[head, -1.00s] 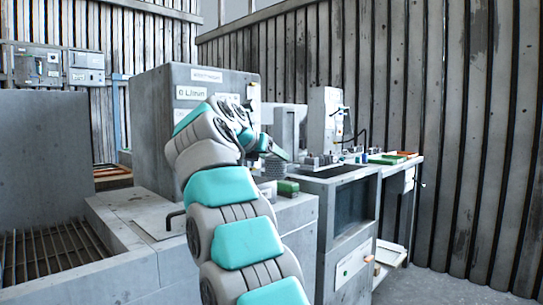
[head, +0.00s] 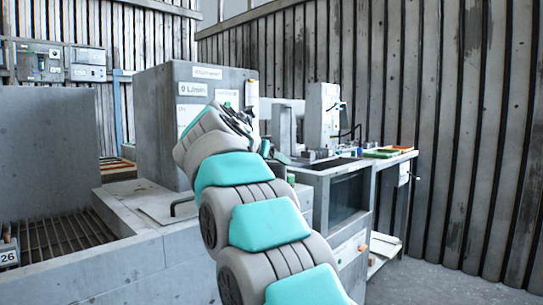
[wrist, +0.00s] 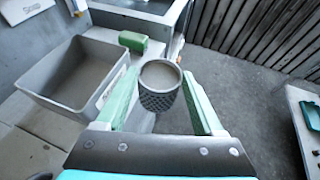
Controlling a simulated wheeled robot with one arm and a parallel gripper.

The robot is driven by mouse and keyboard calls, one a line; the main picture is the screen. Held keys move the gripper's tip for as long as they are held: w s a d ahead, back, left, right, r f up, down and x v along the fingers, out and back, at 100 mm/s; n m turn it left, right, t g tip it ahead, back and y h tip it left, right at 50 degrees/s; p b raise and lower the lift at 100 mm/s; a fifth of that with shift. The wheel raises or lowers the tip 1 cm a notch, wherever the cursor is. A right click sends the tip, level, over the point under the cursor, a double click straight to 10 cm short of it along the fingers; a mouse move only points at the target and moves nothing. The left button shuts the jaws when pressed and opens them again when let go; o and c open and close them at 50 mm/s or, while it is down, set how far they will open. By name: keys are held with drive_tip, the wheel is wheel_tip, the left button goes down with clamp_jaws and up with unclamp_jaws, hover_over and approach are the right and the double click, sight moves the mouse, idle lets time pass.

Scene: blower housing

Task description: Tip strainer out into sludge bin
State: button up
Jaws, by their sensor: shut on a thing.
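My gripper (wrist: 160,78) shows in the wrist view with its two green fingers on either side of the strainer (wrist: 160,99), a small grey cup with a textured outer wall. It is shut on the strainer, whose open mouth faces the camera. The inside looks dull grey-brown; I cannot tell if that is sludge. A grey open box, apparently the sludge bin (wrist: 46,96), stands to the left of the strainer, and the strainer is not over its opening. In the head view my arm hides the strainer and the bin.
A grey cabinet (head: 160,110) with labels stands behind my arm. A workbench (head: 340,165) with machines is to the right. A sump with a grating (head: 60,232) is at left. Open floor (head: 440,275) lies at right.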

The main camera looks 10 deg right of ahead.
drive_tip(key=s+f+n+t+y, duration=0.1)
drive_tip(key=s+f+n+y, duration=0.1)
drive_tip(key=f, duration=1.4)
drive_tip(key=s+d+f+n+t+y, duration=0.1)
drive_tip(key=s+f, duration=0.3)
drive_tip(key=f, duration=1.3)
drive_tip(key=shift+s+d+n+y, duration=0.15)
drive_tip(key=shift+s+n+y, duration=0.1)
drive_tip(key=shift+n+y, duration=0.25)
drive_tip(key=shift+w+a+r, duration=0.1)
drive_tip(key=shift+a+r, duration=0.1)
drive_tip(key=shift+d, duration=0.1)
